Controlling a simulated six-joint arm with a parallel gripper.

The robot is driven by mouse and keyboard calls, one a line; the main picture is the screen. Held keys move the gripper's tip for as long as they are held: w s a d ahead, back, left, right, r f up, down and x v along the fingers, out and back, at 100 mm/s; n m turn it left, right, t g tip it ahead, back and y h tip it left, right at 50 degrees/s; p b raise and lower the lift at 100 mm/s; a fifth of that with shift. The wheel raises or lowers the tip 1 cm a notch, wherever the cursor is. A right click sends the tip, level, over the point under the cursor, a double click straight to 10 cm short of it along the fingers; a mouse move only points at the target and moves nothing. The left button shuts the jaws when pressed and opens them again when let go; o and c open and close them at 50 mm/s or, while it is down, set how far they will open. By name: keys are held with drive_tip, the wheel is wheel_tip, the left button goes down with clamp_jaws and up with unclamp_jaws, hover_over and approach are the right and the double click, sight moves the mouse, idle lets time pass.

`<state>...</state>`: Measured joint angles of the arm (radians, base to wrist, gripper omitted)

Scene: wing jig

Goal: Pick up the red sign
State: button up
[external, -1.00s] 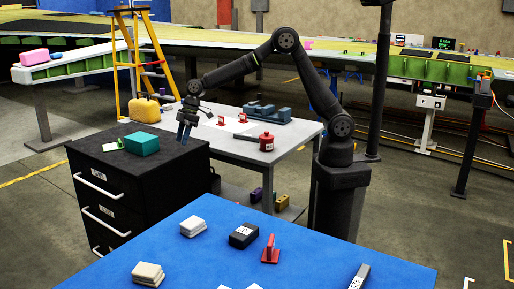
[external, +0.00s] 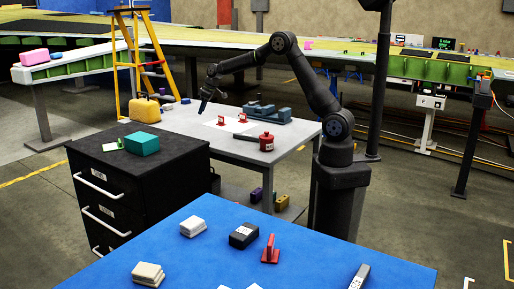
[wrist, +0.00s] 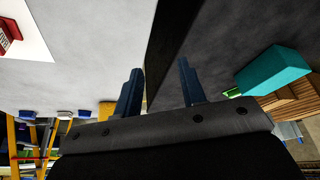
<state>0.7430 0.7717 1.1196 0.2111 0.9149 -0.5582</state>
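Small red signs stand on the grey table in the external view, one at the left (external: 221,121) on a white sheet and one at the right (external: 242,117). A red sign-like piece (external: 270,250) also stands upright on the blue table. In the wrist view, part of a red sign with white lettering (wrist: 8,32) shows at the upper left edge. My gripper (external: 202,110) is above the far left part of the grey table, left of the signs. In the wrist view its two blue fingers (wrist: 160,68) are apart with nothing between them.
A black cabinet (external: 165,185) with a teal box (external: 142,144) stands left of the grey table. A yellow case (external: 144,109) and ladder (external: 165,60) are behind the cabinet.

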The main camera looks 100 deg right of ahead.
drive_tip(key=s+d+m+h, duration=0.1)
drive_tip(key=s+d+m, duration=0.3)
drive_tip(key=s+d, duration=1.1)
drive_tip(key=m+g+h, duration=0.2)
drive_tip(key=m, duration=0.2)
hover_over(243, 121)
drive_tip(key=s, duration=0.2)
drive_tip(key=f, duration=1)
drive_tip(key=shift+w+a, duration=0.2)
drive_tip(key=shift+a, duration=0.05)
drive_tip(key=shift+a+x, duration=0.15)
drive_tip(key=shift+x, duration=1.25)
drive_tip(key=shift+a+x, duration=0.15)
drive_tip(key=shift+x, duration=1.25)
drive_tip(key=shift+w, duration=0.2)
clamp_jaws()
